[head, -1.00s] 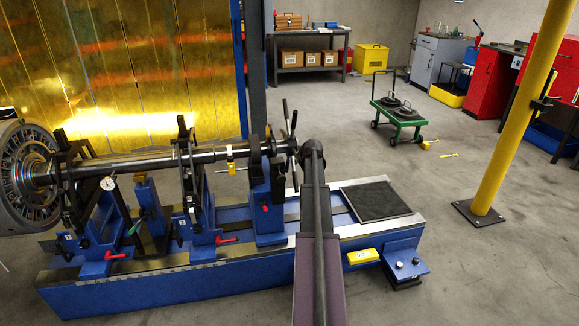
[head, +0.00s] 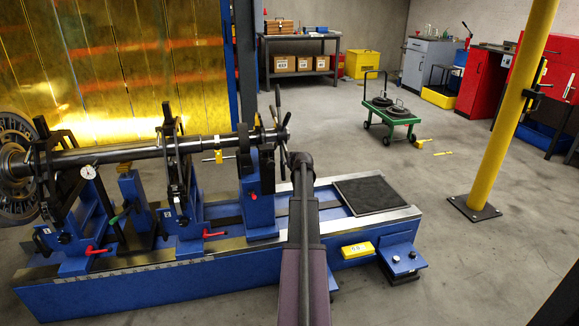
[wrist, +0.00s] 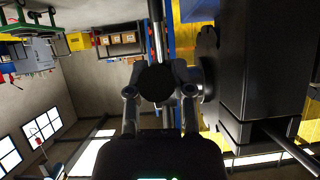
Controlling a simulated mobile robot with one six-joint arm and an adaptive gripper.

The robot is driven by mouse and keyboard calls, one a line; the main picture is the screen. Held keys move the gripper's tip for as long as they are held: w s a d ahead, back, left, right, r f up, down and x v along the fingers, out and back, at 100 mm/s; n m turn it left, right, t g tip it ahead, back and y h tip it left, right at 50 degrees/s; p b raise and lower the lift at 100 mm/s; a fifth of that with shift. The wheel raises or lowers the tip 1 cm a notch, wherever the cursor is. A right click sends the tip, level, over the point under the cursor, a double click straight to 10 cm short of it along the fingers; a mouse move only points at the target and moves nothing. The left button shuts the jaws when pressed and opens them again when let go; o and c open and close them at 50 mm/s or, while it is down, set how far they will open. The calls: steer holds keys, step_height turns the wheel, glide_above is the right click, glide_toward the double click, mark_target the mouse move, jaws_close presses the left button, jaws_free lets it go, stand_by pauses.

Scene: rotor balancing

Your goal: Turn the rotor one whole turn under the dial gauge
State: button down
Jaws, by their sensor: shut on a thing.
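The rotor is a long steel shaft (head: 120,154) lying level across the stands, with a large bladed disc (head: 14,172) at its left end, cut by the picture edge. The round white dial gauge (head: 88,172) sits by the shaft near the left stand; its reading is too small to tell. A dark spoked handwheel (head: 277,128) is at the shaft's right end. In the wrist view, my gripper (wrist: 158,92) is shut on a round dark knob (wrist: 157,82) at the end of a steel spoke.
The blue machine bed (head: 130,290) carries the stands, red levers and a black mat (head: 370,194). A yellow box (head: 357,250) is at its front edge. A yellow post (head: 505,110) and a green cart (head: 392,118) stand on the right. Floor between them is mostly clear.

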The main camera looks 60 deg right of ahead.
steer(key=shift+w+f+b, duration=0.2)
steer(key=shift+f+b, duration=0.15)
steer(key=shift+f, duration=0.2)
steer(key=shift+w+f+b, duration=0.2)
steer(key=shift+f+b, duration=0.15)
steer(key=shift+f, duration=0.2)
steer(key=shift+c, duration=2.4)
jaws_free()
steer(key=shift+s+d, duration=0.1)
steer(key=shift+d, duration=0.05)
steer(key=shift+r, duration=0.15)
